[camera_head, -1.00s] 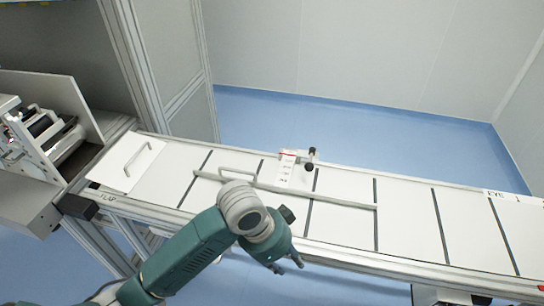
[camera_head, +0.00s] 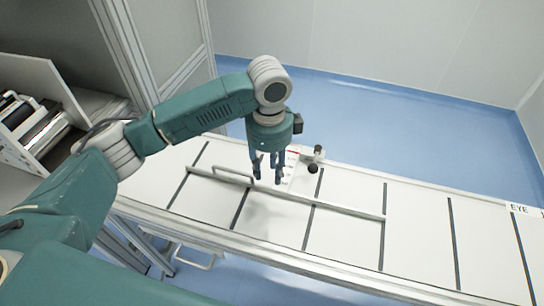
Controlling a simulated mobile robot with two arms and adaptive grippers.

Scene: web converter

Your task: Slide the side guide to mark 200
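The side guide (camera_head: 340,206) is a long pale bar lying along the white slatted table, with a U-shaped handle (camera_head: 232,173) near its left end. A small white scale plate with a red mark (camera_head: 292,155) sits behind the bar, partly hidden by my gripper; its numbers are too small to read. Black knobs (camera_head: 313,168) stand just right of the plate. My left gripper (camera_head: 268,176) points down above the table, right of the handle and in front of the scale plate. Its fingers are apart with nothing between them. My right gripper is out of view.
The white table (camera_head: 420,235) runs across the view, with dark crosswise gaps and an "EYE" label (camera_head: 519,209) at right. A machine with rollers (camera_head: 38,130) stands at left, partly behind my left arm. The table's right half is clear.

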